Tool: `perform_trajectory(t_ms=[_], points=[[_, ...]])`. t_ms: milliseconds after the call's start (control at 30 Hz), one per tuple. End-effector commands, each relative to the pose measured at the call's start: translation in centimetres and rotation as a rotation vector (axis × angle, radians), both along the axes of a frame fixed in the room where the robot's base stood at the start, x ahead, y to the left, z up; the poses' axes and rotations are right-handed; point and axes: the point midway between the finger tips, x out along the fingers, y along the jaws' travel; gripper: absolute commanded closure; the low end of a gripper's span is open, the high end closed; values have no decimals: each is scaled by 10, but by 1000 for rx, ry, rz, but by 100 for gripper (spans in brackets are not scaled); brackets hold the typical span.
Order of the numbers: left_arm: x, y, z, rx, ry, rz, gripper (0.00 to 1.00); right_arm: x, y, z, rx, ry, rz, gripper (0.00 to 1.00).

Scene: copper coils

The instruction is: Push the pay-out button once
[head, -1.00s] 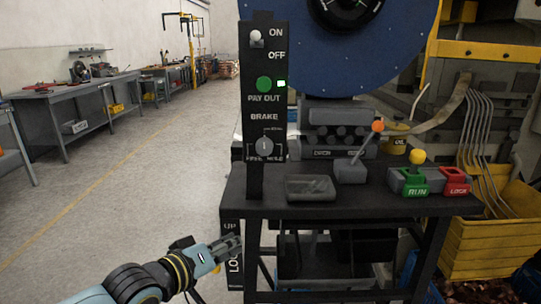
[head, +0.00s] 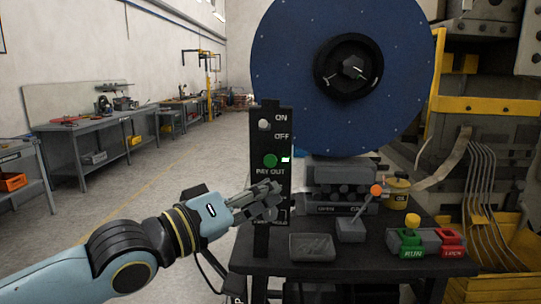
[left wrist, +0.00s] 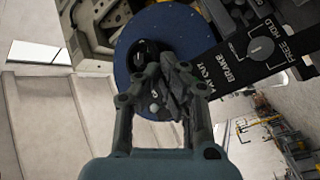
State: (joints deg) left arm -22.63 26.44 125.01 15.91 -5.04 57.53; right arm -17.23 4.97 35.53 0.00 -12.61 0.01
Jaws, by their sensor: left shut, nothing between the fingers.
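The pay-out button (head: 270,160) is a green round button on the upright black control panel (head: 284,140), above the "PAY OUT" label. A small indicator light (head: 285,159), nearly white, is just right of it. My left gripper (head: 272,194) is shut and empty, in front of the panel just below the button, over the brake area in the head view. I cannot tell whether it touches the panel. In the left wrist view, the shut fingers (left wrist: 162,72) hide the button, and the panel (left wrist: 230,62) runs to the upper right with its brake knob (left wrist: 261,49). My right gripper is not in view.
A toggle switch (head: 264,125) sits above the button. A big blue reel (head: 290,60) stands behind.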

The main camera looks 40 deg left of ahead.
Motion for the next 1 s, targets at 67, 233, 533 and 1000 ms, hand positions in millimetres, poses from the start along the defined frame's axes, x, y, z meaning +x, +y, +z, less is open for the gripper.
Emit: perform_trajectory(t_ms=[67, 233, 533, 1000], points=[[0, 0, -1, 0, 1, 1, 100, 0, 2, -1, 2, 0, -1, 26], [1, 0, -1, 0, 1, 1, 100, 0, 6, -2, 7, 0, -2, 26], [24, 15, -2, 3, -2, 0, 100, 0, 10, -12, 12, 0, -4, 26], [71, 43, -4, 1, -1, 1, 100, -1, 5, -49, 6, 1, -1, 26]])
